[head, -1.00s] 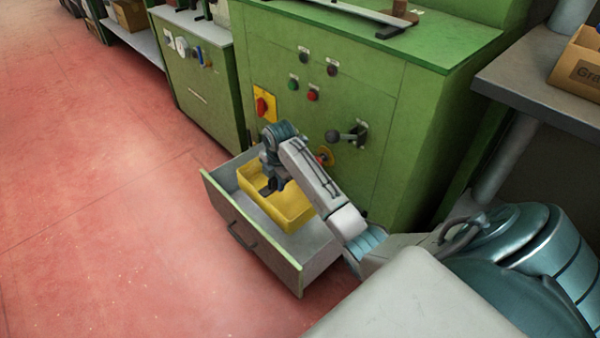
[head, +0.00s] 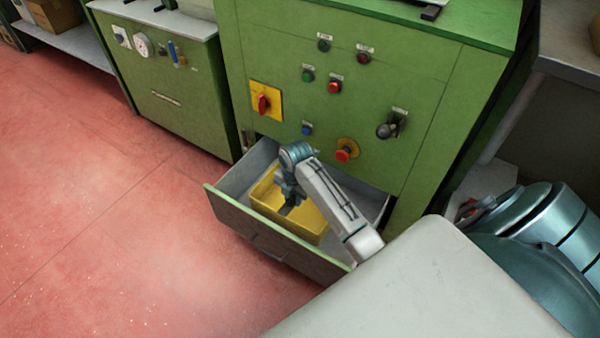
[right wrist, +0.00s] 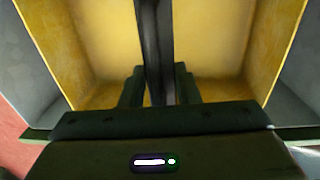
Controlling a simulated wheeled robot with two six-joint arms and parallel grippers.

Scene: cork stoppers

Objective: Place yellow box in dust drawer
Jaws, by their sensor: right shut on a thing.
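The yellow box (head: 284,222) is an open tray inside the pulled-out green-fronted drawer (head: 235,214) at the base of the green machine. It sits between the drawer's grey walls; whether it rests on the drawer floor I cannot tell. My right gripper (head: 287,204) reaches down into the box. In the right wrist view, its fingers (right wrist: 158,90) are shut on a dark bar (right wrist: 153,40) that runs across the yellow box (right wrist: 95,40). My arm hides part of the box and the drawer's right side. My left gripper is not in view.
The green machine's panel (head: 400,75) rises behind the drawer, with a red emergency button (head: 343,155) and a black lever (head: 388,130) above it. A smaller green cabinet (head: 165,80) stands to the left. The red floor (head: 110,220) before the drawer is clear.

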